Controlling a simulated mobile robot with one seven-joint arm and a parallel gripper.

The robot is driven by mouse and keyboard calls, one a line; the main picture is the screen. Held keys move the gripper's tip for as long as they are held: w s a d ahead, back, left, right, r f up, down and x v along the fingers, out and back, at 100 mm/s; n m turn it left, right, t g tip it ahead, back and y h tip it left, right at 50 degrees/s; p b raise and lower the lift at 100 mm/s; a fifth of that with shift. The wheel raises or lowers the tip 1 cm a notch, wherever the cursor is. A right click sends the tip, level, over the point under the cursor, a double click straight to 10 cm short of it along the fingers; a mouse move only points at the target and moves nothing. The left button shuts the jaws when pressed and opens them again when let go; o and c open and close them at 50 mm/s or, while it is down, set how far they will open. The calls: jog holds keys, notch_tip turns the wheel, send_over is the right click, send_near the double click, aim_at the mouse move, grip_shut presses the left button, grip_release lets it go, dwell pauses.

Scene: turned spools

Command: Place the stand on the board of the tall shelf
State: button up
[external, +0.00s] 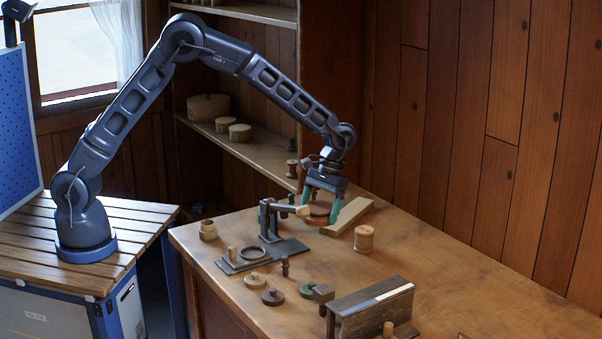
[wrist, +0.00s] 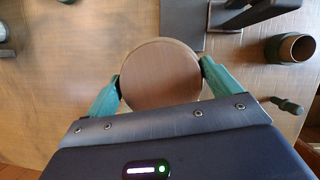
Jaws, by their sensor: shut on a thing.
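The round brown wooden piece I take for the stand (external: 317,211) is between the teal fingers of my gripper (external: 320,207). In the wrist view its flat round top (wrist: 160,73) fills the space between both fingertips (wrist: 160,75), which press its sides. Its underside is hidden, and I cannot tell whether it touches the table. The tall shelf (external: 335,90) stands behind the table. Its middle board (external: 262,157) holds round wooden boxes at the left and small dark turned pieces at the right. A higher board (external: 255,12) shows at the top.
A dark clamp-like fixture (external: 268,219) stands close left of my gripper. A pale plank (external: 348,216) lies just right of it, with a lidded wooden pot (external: 364,238) in front. Several small discs and a dark rack (external: 370,308) are nearer. The table's right side is clear.

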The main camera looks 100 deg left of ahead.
jog(key=s+a+r+n+t+y, duration=0.1)
jog(key=s+a+n+t+y, duration=0.1)
jog(key=s+a+n, duration=1)
jog(key=s+a+n+t+y, duration=0.15)
jog(key=s+a+n, duration=0.4)
jog(key=a, duration=1.25)
jog(key=s+a+r+n+t+y, duration=0.1)
jog(key=s+a+n+t, duration=0.2)
jog(key=s+a+n, duration=0.9)
notch_tip(320, 180, up, 4)
jog(key=n+g+y, duration=0.2)
jog(key=n+y, duration=0.2)
jog(key=n, duration=0.4)
send_over(285, 163)
jog(key=shift+h, duration=0.25)
notch_tip(285, 163, down, 20)
jog(key=shift+s+f, duration=0.1)
jog(key=shift+f, duration=0.1)
jog(key=o, duration=0.8)
jog(key=shift+o, duration=0.2)
jog(key=v, duration=1.2)
jog(key=shift+w, duration=0.2)
jog(key=shift+a, duration=0.1)
